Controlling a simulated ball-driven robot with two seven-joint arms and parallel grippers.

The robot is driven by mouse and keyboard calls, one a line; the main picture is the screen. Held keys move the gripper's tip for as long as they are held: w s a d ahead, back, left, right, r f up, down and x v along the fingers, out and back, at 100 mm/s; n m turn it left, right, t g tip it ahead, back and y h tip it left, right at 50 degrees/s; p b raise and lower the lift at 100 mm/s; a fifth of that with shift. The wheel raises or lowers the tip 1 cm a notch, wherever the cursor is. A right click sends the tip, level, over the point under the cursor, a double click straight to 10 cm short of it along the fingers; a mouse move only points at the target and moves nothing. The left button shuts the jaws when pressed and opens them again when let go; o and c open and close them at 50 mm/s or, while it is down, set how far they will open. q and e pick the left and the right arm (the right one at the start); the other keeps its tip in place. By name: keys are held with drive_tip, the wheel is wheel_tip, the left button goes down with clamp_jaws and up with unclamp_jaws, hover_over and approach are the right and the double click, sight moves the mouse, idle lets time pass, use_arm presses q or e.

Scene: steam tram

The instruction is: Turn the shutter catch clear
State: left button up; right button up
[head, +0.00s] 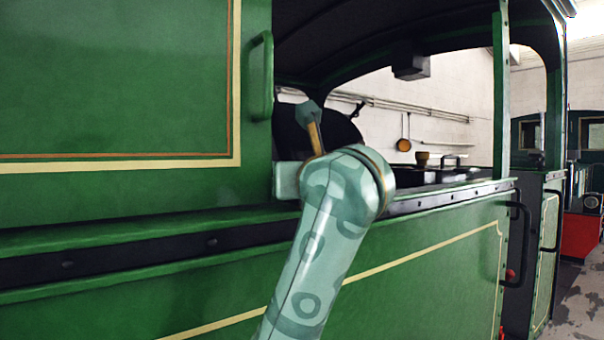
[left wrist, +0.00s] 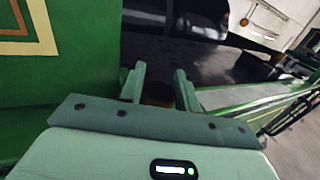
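My left gripper (left wrist: 160,76) has its two pale green fingers apart in the left wrist view. A dark brown rounded thing (left wrist: 157,93) shows between them; I cannot tell whether it is the shutter catch, or whether it touches the fingers. In the head view a patterned pale green arm of mine rises from the bottom to the cab opening, and its bend covers part of the sill. A small teal piece on a brown stem (head: 314,138) stands tilted above it; I cannot tell what it belongs to. No shutter catch can be made out for certain. My right gripper is not in view.
The green cab side panel (head: 120,90) with a vertical handrail (head: 262,75) is at left. A dark sill (head: 140,255) runs along the green lower side. Beyond are a brown cup (head: 422,158) and a hanging pan (head: 403,144).

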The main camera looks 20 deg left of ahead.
use_arm(q)
drive_tip(key=shift+f+m+t+h+b, duration=0.15)
drive_tip(key=shift+m+t+h+b, duration=0.2)
drive_tip(key=shift+h, duration=0.25)
drive_tip(key=shift+c, duration=0.4)
drive_tip(key=shift+m+h, duration=0.45)
drive_tip(key=shift+h, duration=0.15)
drive_tip(key=shift+s, duration=0.1)
idle(0.6)
drive_tip(key=o, duration=0.6)
drive_tip(key=shift+r, duration=0.2)
drive_tip(key=shift+c, duration=0.2)
drive_tip(key=shift+o, duration=0.8)
drive_tip(key=shift+d, duration=0.15)
